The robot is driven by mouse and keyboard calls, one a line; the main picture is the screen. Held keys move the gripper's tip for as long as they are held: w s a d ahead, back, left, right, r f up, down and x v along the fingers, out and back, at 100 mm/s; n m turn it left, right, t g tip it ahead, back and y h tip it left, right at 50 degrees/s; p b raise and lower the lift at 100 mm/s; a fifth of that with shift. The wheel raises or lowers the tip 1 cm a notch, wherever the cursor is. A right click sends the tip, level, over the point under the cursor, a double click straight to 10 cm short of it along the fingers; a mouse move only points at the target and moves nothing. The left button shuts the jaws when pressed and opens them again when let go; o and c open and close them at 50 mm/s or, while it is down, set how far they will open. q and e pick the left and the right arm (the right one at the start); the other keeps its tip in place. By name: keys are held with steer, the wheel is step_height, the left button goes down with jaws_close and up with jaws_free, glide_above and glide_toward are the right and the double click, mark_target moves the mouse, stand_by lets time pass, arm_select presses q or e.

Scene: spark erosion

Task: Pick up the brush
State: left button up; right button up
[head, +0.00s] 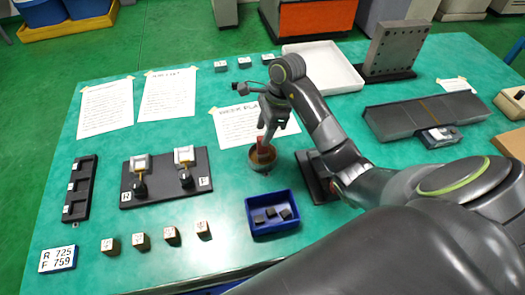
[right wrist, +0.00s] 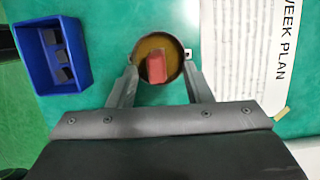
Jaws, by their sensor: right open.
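The brush, seen as a red block-like handle (right wrist: 156,68), stands in a round brown pot (right wrist: 147,45). In the head view the red handle (head: 264,148) rises from the pot (head: 259,164) near the middle of the green table. Its lower end is hidden in the pot. My right gripper (head: 267,136) is above the pot, pointing down. In the right wrist view my right gripper (right wrist: 158,70) is open, with one finger on each side of the red handle and gaps between. My left gripper is not in view.
A blue bin (head: 273,226) with several dark blocks stands in front of the pot. A printed sheet (head: 232,125) lies behind it. A black board (head: 147,198) with two fixtures is to the left. A white tray (head: 343,76) is behind my arm.

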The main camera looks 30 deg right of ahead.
mark_target(263, 149)
steer(key=shift+s+a+f+p, duration=0.1)
steer(key=shift+a+f+p, duration=0.05)
steer(key=shift+f+p, duration=0.2)
steer(key=p+x, duration=0.1)
steer(key=x, duration=0.2)
steer(key=shift+s+f, duration=0.1)
steer(key=shift+f, duration=0.15)
steer(key=shift+a+f, duration=0.1)
steer(key=shift+f, duration=0.35)
jaws_close()
